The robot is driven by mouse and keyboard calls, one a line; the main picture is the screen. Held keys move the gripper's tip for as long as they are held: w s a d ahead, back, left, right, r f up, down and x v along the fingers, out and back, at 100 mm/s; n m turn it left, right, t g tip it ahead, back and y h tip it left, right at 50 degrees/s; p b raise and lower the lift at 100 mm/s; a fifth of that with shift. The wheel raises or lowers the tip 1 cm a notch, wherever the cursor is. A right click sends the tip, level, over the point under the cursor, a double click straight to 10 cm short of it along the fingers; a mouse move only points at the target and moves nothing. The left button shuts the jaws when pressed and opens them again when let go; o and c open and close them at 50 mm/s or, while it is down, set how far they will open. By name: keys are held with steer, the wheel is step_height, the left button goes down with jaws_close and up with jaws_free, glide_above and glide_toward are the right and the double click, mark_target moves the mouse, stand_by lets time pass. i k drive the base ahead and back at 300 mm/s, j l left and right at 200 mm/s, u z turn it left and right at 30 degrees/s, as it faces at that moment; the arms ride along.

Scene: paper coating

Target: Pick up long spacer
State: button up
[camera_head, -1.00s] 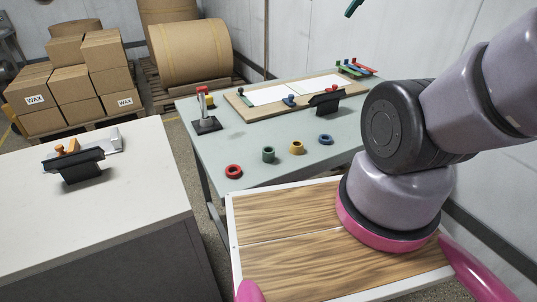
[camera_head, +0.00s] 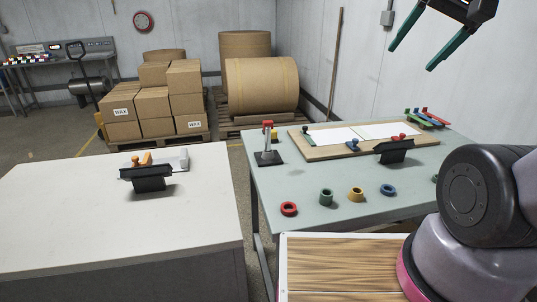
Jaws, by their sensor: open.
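Several ring-shaped spacers stand in a row on the green-grey table (camera_head: 300,222): a red ring (camera_head: 289,209), a green ring (camera_head: 326,198), a yellow ring (camera_head: 356,194) and a blue ring (camera_head: 388,190). The green one looks tallest, but I cannot tell for sure which is the long spacer. Another small green piece (camera_head: 435,178) is partly hidden behind my arm at the right. My gripper (camera_head: 411,58) is at the top right, high above the table, with its teal fingers apart and nothing between them.
A board (camera_head: 315,154) with white sheets lies at the table's back. A black stand (camera_head: 394,152) is at its front edge, and a post on a black base (camera_head: 269,157) is at the left. A white counter (camera_head: 80,210) stands left, with a black holder (camera_head: 146,178). Boxes are behind.

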mark_target(326, 197)
steer(key=k+j, duration=0.1)
steer(key=j, duration=0.3)
steer(key=k+j, duration=0.15)
steer(key=j, duration=0.2)
steer(key=k+j+z, duration=0.1)
steer(key=j, duration=0.3)
steer(key=k+j, duration=0.1)
steer(key=j, duration=0.3)
